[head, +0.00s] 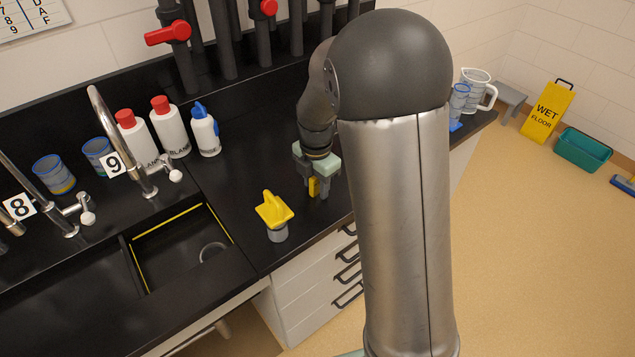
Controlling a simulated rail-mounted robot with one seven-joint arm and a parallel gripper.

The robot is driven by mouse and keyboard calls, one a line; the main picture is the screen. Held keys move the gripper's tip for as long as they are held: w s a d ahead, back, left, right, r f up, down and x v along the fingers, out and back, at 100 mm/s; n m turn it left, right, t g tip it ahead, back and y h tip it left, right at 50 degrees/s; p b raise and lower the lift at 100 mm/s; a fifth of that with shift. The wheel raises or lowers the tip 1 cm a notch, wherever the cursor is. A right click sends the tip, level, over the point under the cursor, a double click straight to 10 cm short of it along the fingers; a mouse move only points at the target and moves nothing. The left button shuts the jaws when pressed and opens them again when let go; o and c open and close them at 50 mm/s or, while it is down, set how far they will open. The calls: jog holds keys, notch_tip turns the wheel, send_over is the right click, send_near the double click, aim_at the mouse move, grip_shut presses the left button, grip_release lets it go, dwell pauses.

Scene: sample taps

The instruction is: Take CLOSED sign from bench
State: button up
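My gripper (317,188) points down over the black bench (235,185), right of the sink. A small yellow piece (314,187) shows between or just in front of its fingers. It may be the CLOSED sign, but no lettering can be read. I cannot tell whether the fingers are shut on it or whether it touches the bench. A second yellow object (274,208), with an upright fin and a grey round base, stands on the bench to the left of my gripper, apart from it. My arm hides the bench to the right.
The sink (180,245) lies to the left, with taps marked 9 (113,165) and 8 (19,206). White bottles (170,130) and blue-rimmed beakers (54,174) stand behind. A jug (478,88) is at the far right end. Dark pipes with red valves (168,33) rise behind.

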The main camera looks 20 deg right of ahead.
grip_shut()
jog(key=shift+r, duration=0.1)
